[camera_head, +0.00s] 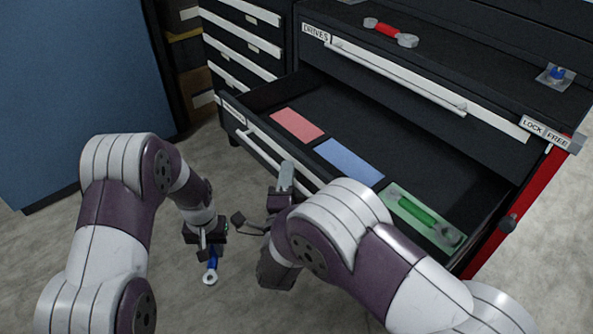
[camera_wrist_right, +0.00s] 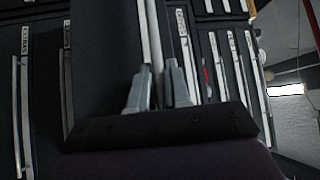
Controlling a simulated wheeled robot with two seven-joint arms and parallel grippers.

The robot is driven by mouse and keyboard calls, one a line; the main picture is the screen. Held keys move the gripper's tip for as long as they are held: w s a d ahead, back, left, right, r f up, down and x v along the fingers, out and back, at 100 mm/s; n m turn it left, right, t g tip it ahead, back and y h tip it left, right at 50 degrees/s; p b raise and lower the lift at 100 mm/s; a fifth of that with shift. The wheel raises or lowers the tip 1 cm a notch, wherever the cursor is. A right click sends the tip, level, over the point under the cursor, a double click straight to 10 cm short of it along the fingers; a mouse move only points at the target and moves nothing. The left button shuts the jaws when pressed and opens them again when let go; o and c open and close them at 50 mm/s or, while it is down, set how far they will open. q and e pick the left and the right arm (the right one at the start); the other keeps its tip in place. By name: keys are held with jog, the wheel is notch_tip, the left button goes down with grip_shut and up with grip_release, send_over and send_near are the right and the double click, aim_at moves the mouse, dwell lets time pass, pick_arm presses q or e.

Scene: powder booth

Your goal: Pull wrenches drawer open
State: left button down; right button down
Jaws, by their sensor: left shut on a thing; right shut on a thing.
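The open drawer (camera_head: 375,115) is pulled well out of the dark cabinet; its label (camera_head: 233,108) is too small to read. Inside lie a red mat (camera_head: 297,125), a blue mat (camera_head: 349,162) and a green mat (camera_head: 397,200) with a green wrench (camera_head: 424,218) on it. My right gripper (camera_head: 286,178) is at the drawer's front bar handle (camera_head: 258,147). In the right wrist view my right gripper (camera_wrist_right: 157,88) is shut on that handle (camera_wrist_right: 152,35). My left gripper (camera_head: 208,243) is shut on a blue wrench (camera_head: 212,266), held in front of the drawer and hanging down.
The closed DRIVES drawer (camera_head: 430,108) sits above. A red wrench (camera_head: 387,30) and a small blue item on a clear pad (camera_head: 556,75) lie on the ledge above it. A LOCK FREE label (camera_head: 545,133) is at the right corner. A blue panel (camera_head: 75,90) stands left; floor is clear between.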

dwell(0.3)
jog(key=c, duration=1.2)
grip_release()
pick_arm(q)
jog(key=shift+r+p, duration=0.3)
jog(key=shift+p, duration=0.05)
pick_arm(e)
jog(key=s+f, duration=0.1)
jog(key=s, duration=0.6)
jog(key=shift+s+a, duration=0.2)
jog(key=shift+a, duration=0.25)
jog(key=shift+f, duration=0.15)
